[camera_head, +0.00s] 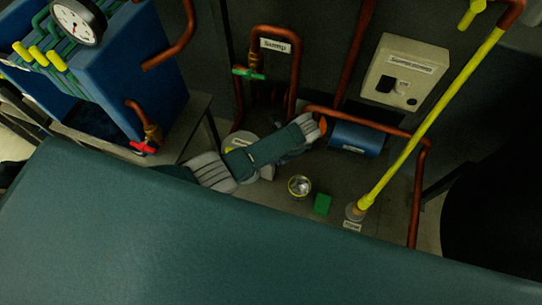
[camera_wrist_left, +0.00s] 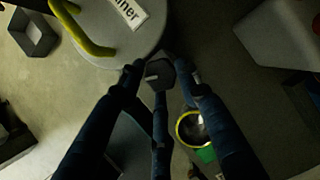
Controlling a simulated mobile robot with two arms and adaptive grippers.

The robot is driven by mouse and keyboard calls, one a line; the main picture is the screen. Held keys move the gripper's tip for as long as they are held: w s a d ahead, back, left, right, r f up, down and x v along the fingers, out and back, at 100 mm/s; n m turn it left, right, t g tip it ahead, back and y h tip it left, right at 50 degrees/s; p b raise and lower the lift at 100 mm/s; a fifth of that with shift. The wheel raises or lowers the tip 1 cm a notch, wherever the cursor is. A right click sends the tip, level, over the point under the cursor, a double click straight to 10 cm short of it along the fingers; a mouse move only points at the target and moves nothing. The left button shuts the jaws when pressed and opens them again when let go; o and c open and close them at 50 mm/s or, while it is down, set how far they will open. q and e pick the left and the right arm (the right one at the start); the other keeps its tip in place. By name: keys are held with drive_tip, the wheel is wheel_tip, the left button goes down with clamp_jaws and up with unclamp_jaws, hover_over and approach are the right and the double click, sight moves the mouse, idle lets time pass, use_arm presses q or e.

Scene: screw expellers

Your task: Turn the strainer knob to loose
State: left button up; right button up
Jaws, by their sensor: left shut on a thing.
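The strainer (camera_head: 240,145) is a pale round-topped body on the floor plate in the head view, partly hidden by my left arm. In the left wrist view its pale lid (camera_wrist_left: 120,45) shows at the top, with a label ending in "iner" and a curved yellow handle (camera_wrist_left: 88,42). A small dark grey angular knob (camera_wrist_left: 160,72) sits at the lid's lower right edge. My left gripper (camera_wrist_left: 158,78) has its dark fingertips closed around this knob from both sides. My right gripper is not in view.
A yellow-rimmed round cup (camera_head: 299,186) and a green block (camera_head: 322,204) stand right of my left arm. A blue cylinder (camera_head: 355,138), copper pipes (camera_head: 295,75) and a yellow pipe (camera_head: 430,120) lie around. A blue tank (camera_head: 125,70) is at upper left.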

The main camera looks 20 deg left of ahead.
use_arm(q)
drive_tip(key=n, duration=0.1)
drive_tip(key=n+g+b, duration=0.1)
drive_tip(key=w+n, duration=0.1)
drive_tip(key=shift+a+r+n+b, duration=0.1)
drive_tip(key=shift+a+n+b, duration=0.2)
drive_tip(key=shift+n+b, duration=0.1)
drive_tip(key=shift+n+g+b, duration=0.3)
drive_tip(key=shift+n+g, duration=0.1)
drive_tip(key=shift+n, duration=0.2)
drive_tip(key=shift+a+r, duration=0.1)
drive_tip(key=shift+a, duration=0.05)
drive_tip(key=o, duration=1)
drive_tip(key=shift+o, duration=0.4)
drive_tip(key=shift+s, duration=0.15)
drive_tip(key=shift+d, duration=0.2)
